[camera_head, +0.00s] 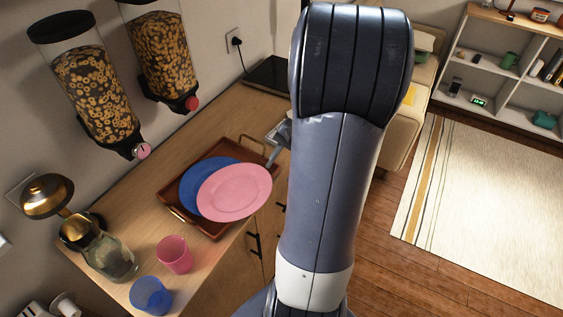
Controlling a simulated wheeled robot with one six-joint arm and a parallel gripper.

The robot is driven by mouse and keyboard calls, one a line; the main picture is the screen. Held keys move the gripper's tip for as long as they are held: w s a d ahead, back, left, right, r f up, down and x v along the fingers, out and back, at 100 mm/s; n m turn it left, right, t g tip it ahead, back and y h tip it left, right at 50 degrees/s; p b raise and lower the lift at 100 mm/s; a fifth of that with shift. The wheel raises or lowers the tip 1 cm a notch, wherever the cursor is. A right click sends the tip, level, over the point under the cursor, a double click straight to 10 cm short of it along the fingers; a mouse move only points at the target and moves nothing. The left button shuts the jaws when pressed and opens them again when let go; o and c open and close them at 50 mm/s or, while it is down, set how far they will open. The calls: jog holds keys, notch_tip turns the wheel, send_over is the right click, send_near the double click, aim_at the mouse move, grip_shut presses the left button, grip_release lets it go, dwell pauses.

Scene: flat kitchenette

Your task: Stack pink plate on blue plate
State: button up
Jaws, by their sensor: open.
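The pink plate (234,192) overlaps the blue plate (192,187) and sits off-centre toward the right. Its right part reaches past the tray's right side. I cannot tell whether it is tilted. The blue plate shows only at its left and upper side. It lies in a brown wooden tray (217,232) on the counter. My gripper (272,158) is partly visible at the pink plate's upper right edge, open. My arm hides part of it, and I cannot tell whether it touches the plate.
A pink cup (174,254), a blue cup (151,296) and a glass jug (112,258) stand on the counter (140,228) at the lower left. Two cereal dispensers (95,95) hang on the wall above. A dark flat appliance (268,75) sits at the back.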

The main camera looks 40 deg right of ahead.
aim_at(261, 196)
jog(key=x, duration=1.1)
jog(key=shift+r, duration=0.1)
jog(key=shift+c, duration=0.2)
grip_shut()
